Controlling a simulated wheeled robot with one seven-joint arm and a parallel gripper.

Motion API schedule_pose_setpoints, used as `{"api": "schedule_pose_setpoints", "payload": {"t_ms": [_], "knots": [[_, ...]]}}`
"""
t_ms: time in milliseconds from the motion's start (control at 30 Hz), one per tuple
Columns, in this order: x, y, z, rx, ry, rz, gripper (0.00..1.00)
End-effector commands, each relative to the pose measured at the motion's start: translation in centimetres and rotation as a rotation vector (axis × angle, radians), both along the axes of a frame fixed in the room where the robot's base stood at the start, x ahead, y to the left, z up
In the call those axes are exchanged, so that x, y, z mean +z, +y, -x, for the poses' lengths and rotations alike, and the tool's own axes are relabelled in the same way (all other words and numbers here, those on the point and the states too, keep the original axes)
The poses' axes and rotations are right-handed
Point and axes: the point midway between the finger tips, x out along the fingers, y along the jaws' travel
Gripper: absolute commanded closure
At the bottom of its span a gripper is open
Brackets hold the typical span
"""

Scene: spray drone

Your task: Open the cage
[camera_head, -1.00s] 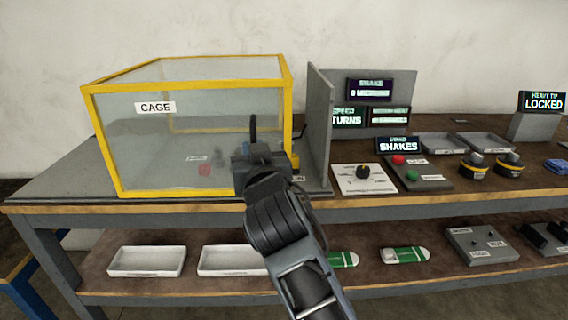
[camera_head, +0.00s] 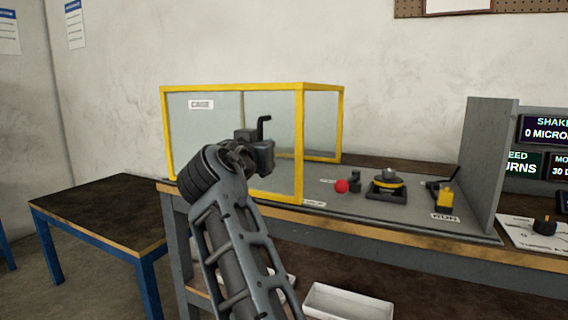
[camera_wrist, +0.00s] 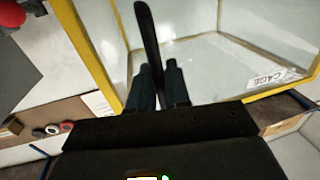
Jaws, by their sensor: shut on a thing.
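The cage (camera_head: 302,150), a clear box with yellow edges, stands at the left end of the bench. In the wrist view the handle (camera_wrist: 146,30) stands between the two fingers (camera_wrist: 157,88), beside the cage's yellow frame (camera_wrist: 95,52). To the right of the cage, the red knob (camera_head: 341,186) and the black and yellow device (camera_head: 388,185) are uncovered. My arm hides part of the cage front.
A yellow and black lever (camera_head: 444,195) stands by a grey upright panel (camera_head: 490,160) on the right. The grey plate (camera_head: 400,216) between cage and panel is partly bare. A low blue-legged table (camera_head: 100,212) is at left. A white tray (camera_head: 345,303) is below.

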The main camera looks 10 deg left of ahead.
Motion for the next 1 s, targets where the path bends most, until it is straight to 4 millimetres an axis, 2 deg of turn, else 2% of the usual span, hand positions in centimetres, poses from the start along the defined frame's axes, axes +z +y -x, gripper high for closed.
{"api": "schedule_pose_setpoints", "payload": {"t_ms": [167,533,567,667,1000], "knots": [[-0.12,1.06,-0.28,0.003,0.001,0.001,1.00],[-0.09,1.15,-0.34,0.002,0.002,0.001,1.00],[-0.09,1.14,-0.34,0.002,0.002,0.001,0.81],[-0.09,1.11,-0.34,0.001,0.002,0.001,0.71],[-0.06,1.17,0.22,0.001,0.001,0.000,0.70]]}}
